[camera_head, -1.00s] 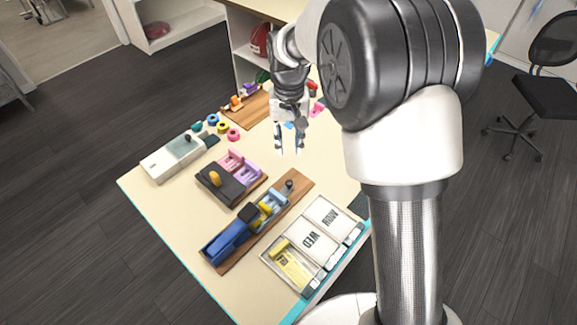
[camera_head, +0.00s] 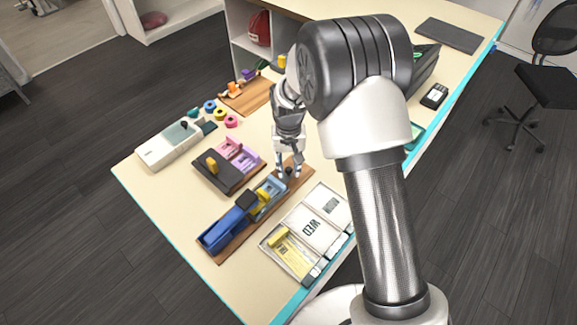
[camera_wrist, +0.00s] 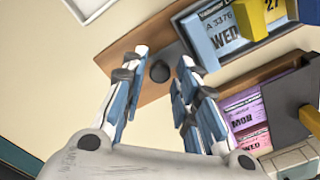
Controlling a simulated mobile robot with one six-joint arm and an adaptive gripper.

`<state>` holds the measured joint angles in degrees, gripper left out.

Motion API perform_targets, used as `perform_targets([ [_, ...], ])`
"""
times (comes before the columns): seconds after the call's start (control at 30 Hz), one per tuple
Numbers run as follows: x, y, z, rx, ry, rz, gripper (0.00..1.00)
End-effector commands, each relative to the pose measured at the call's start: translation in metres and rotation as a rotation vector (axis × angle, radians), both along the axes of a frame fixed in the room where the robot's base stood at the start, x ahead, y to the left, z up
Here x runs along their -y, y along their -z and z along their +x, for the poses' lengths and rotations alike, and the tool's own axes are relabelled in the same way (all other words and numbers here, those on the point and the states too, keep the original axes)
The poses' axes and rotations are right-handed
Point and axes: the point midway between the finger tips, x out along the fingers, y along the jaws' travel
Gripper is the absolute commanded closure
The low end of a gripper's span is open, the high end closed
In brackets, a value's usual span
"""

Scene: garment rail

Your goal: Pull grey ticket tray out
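A tray with a grey rim (camera_wrist: 185,30) holds blue tickets marked WED in the wrist view; I take it as the grey ticket tray. In the head view the tray (camera_head: 272,188) lies on a long wooden board (camera_head: 220,253), beside a blue body (camera_head: 224,234) with black and yellow parts. A dark round knob (camera_wrist: 159,71) stands at the board's end beyond the tray. My gripper (camera_head: 288,175) points down over that end. In the wrist view my gripper (camera_wrist: 162,62) is open, with the knob between its fingers; contact cannot be told.
A grey case of white and yellow cards (camera_head: 322,235) lies close at right. A dark holder with pink and purple tickets (camera_head: 212,172) sits at left, near a white device (camera_head: 160,150). Several coloured rolls (camera_head: 231,121) lie farther back. Bare tabletop (camera_head: 150,190) shows at front left.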

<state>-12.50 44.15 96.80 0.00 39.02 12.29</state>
Motion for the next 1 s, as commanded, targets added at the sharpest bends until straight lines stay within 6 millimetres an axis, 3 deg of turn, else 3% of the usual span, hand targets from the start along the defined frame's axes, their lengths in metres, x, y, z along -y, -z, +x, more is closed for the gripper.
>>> perform_targets([
  [0.27, 0.0, 0.002, -0.0002, 0.0, 0.0, 0.0, 0.72],
  [0.7, 0.0, 0.0017, -0.0001, 0.0, 0.0, 0.0, 1.0],
  [1.0, 0.0, 0.0016, -0.0001, 0.0, 0.0, 0.0, 1.0],
])
